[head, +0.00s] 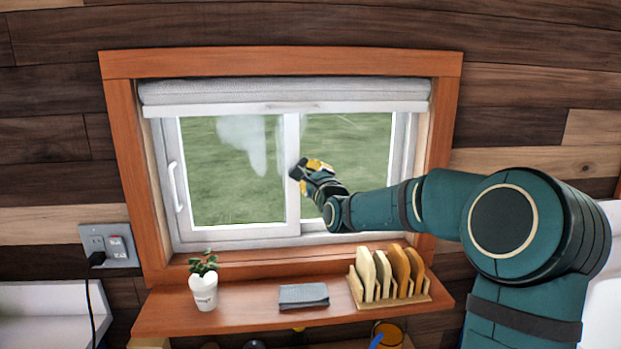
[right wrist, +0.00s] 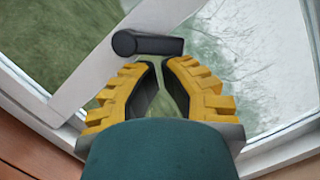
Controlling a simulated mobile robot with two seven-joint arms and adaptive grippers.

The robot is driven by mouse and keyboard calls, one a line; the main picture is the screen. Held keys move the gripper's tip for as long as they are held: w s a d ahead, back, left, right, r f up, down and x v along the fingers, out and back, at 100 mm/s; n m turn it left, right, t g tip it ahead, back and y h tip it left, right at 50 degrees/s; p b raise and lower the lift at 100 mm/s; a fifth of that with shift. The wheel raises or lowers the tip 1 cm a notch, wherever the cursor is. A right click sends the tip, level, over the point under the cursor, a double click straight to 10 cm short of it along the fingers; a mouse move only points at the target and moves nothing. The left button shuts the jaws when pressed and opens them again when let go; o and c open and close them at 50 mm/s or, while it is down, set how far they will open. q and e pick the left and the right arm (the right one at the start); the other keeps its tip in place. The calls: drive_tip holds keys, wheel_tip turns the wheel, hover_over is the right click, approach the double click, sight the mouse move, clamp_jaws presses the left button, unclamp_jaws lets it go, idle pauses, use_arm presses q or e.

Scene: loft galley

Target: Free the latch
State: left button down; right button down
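The latch is a short black lever with a round end. It shows in the right wrist view (right wrist: 150,45) on the white middle stile of the sliding window, lying roughly across the picture. In the head view the latch (head: 296,173) is a small dark shape at the stile, partly hidden by my gripper. My right gripper (right wrist: 159,65) has yellow fingers with dark pads, partly open with a narrow empty gap. Its tips are just short of the lever; I cannot tell if they touch it. My left gripper is out of view.
The window (head: 230,170) has an orange wood frame and a rolled blind above. The sill shelf (head: 240,313) below holds a potted plant (head: 204,281), a folded grey cloth (head: 304,296) and a rack of boards (head: 386,275). A white pull handle (head: 176,186) is at the left.

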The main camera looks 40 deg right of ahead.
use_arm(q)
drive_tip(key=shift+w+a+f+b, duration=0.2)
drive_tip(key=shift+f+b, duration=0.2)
use_arm(e)
drive_tip(key=shift+w+a+r+n+g+y, duration=0.15)
drive_tip(key=shift+r+n, duration=0.15)
drive_tip(key=shift+n, duration=0.5)
drive_tip(key=shift+s+d+r+n+g+y, duration=0.15)
drive_tip(key=shift+r+n, duration=0.1)
drive_tip(key=shift+n, duration=0.55)
idle(0.9)
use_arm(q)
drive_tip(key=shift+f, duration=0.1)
use_arm(e)
drive_tip(key=shift+w+a, duration=0.1)
